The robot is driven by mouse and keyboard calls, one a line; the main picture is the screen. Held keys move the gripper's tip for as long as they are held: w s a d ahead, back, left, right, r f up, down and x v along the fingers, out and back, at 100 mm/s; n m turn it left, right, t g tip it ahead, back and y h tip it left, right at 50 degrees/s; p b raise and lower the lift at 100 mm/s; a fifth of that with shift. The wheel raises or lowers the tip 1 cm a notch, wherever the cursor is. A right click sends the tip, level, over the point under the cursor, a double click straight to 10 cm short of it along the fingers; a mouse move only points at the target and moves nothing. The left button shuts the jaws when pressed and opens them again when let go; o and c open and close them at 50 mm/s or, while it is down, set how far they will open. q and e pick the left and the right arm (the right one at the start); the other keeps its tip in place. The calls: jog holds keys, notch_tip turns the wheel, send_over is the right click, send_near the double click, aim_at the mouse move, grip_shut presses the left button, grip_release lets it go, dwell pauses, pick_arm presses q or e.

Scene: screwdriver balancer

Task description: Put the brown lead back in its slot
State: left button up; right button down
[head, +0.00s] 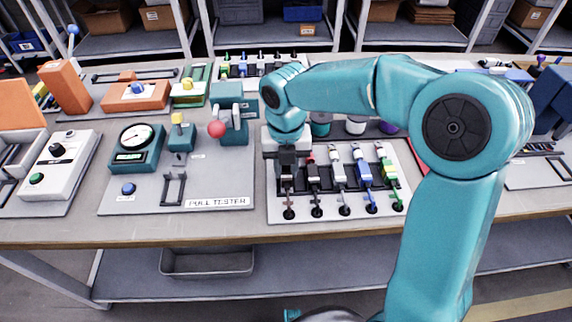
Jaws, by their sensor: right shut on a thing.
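My right gripper (287,166) is over the left end of a light board with a dark rack (330,188). It is shut on the brown lead (288,187), which is mostly hidden behind the fingers. The lead's dark lower part shows under the gripper at the leftmost slot; I cannot tell whether it is fully seated. Beside it, leads with red (312,172), white (338,172), blue (363,172) and green-yellow (386,170) parts stand in the rack. My left gripper is not in view.
Left of the board is the pull tester plate (225,185) with a round gauge (137,136) and a red ball handle (216,129). Spools (355,126) stand behind the rack. My right arm covers the table's right-middle part. The front edge strip is clear.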

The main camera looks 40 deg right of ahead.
jog(key=shift+f+b, duration=0.3)
jog(key=shift+f, duration=0.3)
dwell(0.5)
jog(key=c, duration=0.9)
grip_release()
jog(key=shift+o, duration=0.2)
notch_tip(320, 180, up, 16)
jog(key=p, duration=0.3)
jog(key=shift+r+p, duration=0.2)
jog(key=shift+p, duration=0.2)
